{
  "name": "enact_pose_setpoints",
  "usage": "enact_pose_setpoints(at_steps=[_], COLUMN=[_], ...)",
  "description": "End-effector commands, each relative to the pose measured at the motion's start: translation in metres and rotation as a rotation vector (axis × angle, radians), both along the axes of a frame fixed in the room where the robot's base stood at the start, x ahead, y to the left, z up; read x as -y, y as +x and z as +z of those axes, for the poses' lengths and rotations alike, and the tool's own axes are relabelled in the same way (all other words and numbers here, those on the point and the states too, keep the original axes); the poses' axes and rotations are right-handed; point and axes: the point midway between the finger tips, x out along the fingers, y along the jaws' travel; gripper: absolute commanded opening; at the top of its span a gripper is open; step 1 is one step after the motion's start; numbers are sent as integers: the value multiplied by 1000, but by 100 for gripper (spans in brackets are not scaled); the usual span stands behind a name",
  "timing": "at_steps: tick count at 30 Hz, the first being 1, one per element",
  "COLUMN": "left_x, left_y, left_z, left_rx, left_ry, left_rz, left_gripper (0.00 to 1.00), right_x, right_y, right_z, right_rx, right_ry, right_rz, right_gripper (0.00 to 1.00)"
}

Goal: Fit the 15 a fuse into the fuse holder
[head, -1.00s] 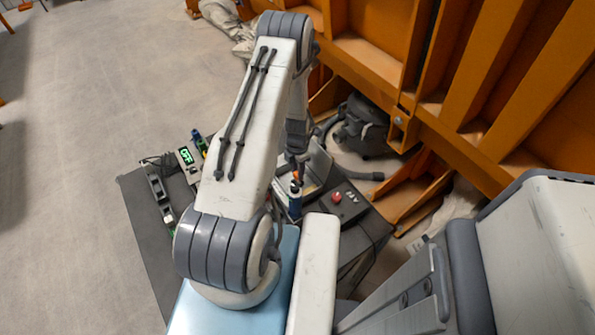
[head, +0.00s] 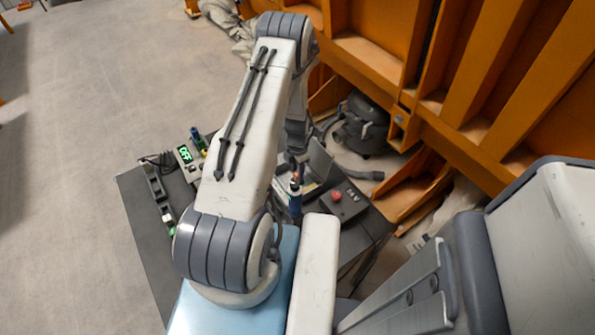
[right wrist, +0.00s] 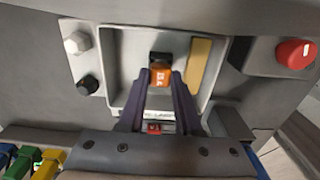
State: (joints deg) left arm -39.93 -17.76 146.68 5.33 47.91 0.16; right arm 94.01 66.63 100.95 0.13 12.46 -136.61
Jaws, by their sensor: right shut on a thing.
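My right gripper (right wrist: 160,82) is shut on an orange fuse (right wrist: 159,76) with white markings that look like 15 A. The fuse sits between the dark fingertips in the right wrist view. Just beyond it is a dark socket (right wrist: 160,57), apparently the fuse holder, in a pale recessed panel (right wrist: 121,72). I cannot tell whether the fuse has entered the socket. In the head view my right gripper (head: 293,160) is small and partly hidden over the bench. My left gripper is not in view.
A red button (right wrist: 295,53) stands right of the panel. A yellow strip (right wrist: 198,65) lies beside the socket. Coloured blocks (right wrist: 48,165) are at lower left.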

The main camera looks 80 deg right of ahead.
Motion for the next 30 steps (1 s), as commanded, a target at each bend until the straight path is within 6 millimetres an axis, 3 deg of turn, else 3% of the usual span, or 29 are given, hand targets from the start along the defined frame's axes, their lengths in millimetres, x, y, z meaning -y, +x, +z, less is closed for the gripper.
enact_pose_setpoints(at_steps=[29,30], left_x=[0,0], left_y=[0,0], left_z=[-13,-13], left_rx=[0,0], left_ry=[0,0], left_rz=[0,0], left_gripper=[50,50], right_x=[0,0], right_y=[0,0], right_z=[-15,-15], right_rx=[0,0], right_ry=[0,0], right_rz=[0,0], right_gripper=[0,36])
